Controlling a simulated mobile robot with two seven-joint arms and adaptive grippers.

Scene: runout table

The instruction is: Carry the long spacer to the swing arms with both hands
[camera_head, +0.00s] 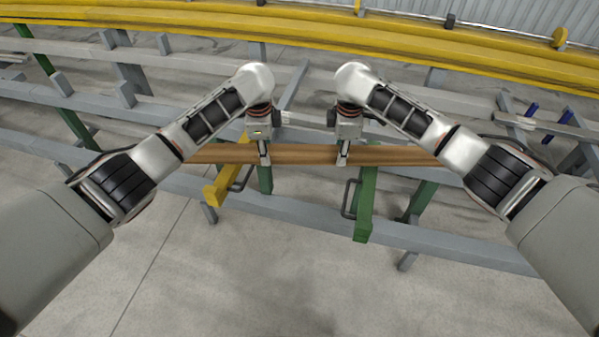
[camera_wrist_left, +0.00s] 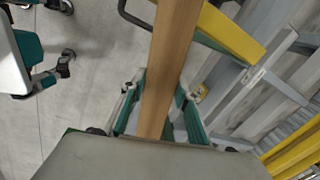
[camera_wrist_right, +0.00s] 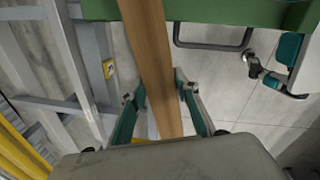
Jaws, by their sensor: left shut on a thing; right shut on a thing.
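The long spacer is a brown wooden bar (camera_head: 303,155) lying level across the middle of the head view. My left gripper (camera_head: 264,158) is shut on it left of its middle, and my right gripper (camera_head: 342,158) is shut on it a little to the right. In the left wrist view the spacer (camera_wrist_left: 167,70) runs between the fingers; the right wrist view shows the spacer (camera_wrist_right: 152,65) likewise. A yellow arm (camera_head: 222,188) and a green arm (camera_head: 364,205) reach forward below the spacer, each with a dark handle. Whether the spacer touches them I cannot tell.
Grey rails (camera_head: 440,240) of the runout table run across behind and below the spacer. Yellow beams (camera_head: 300,30) cross the back. Another green arm (camera_head: 420,202) stands at the right. The concrete floor (camera_head: 260,280) in front is clear.

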